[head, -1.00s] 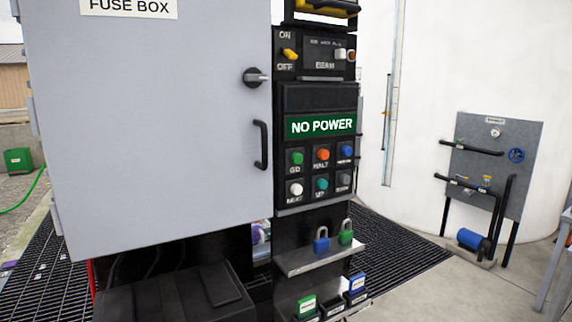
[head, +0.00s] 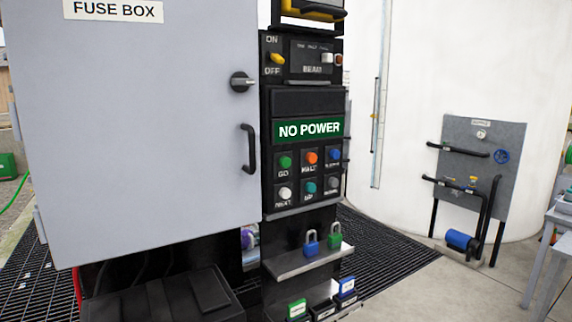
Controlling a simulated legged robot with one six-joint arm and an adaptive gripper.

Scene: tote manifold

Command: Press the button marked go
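The green button marked GO (head: 285,162) is at the upper left of a button group on the black control panel (head: 272,207). To its right are an orange button marked HALT (head: 310,158) and a blue button (head: 333,155). Below are a white button marked NEXT (head: 285,193), a teal button marked UP (head: 310,188) and a grey button (head: 333,183). A green display above reads NO POWER (head: 309,129). A yellow ON/OFF switch (head: 277,58) sits higher, its knob nearer OFF. My gripper is not in view.
A large grey FUSE BOX (head: 130,120) with a black handle (head: 248,148) and a rotary knob (head: 242,82) stands left of the panel. Below the panel a shelf (head: 300,262) holds blue and green padlocks. A pipe board (head: 500,170) stands at right.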

